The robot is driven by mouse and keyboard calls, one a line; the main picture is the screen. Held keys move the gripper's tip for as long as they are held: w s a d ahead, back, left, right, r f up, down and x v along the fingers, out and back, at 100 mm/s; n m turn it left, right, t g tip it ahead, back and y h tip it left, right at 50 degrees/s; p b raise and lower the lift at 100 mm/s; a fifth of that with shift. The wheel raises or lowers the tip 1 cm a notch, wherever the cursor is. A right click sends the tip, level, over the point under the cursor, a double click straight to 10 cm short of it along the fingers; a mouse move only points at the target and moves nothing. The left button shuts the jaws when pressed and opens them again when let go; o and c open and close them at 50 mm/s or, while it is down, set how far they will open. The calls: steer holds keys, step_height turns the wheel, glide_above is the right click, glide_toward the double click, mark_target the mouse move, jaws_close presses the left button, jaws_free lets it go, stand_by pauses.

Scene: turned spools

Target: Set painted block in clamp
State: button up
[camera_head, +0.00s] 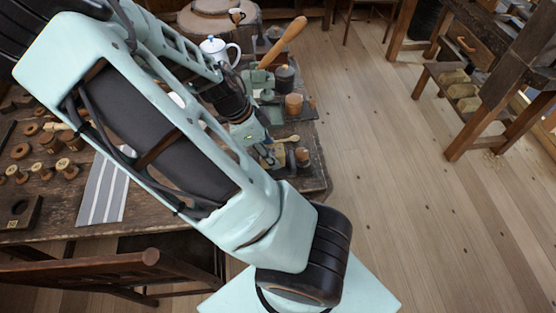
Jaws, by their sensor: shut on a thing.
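My gripper (272,156) is at the right end of the workbench, low over its front right corner. It is small in view and partly covered by my own arm. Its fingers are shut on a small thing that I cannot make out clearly. I cannot pick out the painted block for certain. A green metal tool (262,80) with a long wooden handle (284,42), possibly the clamp, stands on the bench behind my gripper. My arm hides part of the area beside it.
The dark workbench (40,225) holds several wooden spools (67,168), a grey striped mat (104,192) and a white pot (218,50). A brown cylinder (293,104) and a small brown knob (302,156) stand near my gripper. Open floor (400,210) lies right.

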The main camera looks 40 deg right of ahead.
mark_target(278, 153)
steer(key=d+f, duration=0.1)
steer(key=w+d+f, duration=0.1)
steer(key=f, duration=0.1)
steer(key=d+f, duration=0.1)
steer(key=f, duration=0.1)
steer(key=shift+w+d+f+b, duration=0.15)
steer(key=shift+w+d+b, duration=0.2)
steer(key=shift+w+b, duration=0.05)
steer(key=shift+f, duration=1.35)
steer(key=shift+f, duration=0.1)
steer(key=o, duration=1.3)
steer(key=shift+r, duration=0.2)
steer(key=p+v, duration=0.1)
steer(key=v, duration=1.1)
steer(key=shift+a, duration=0.1)
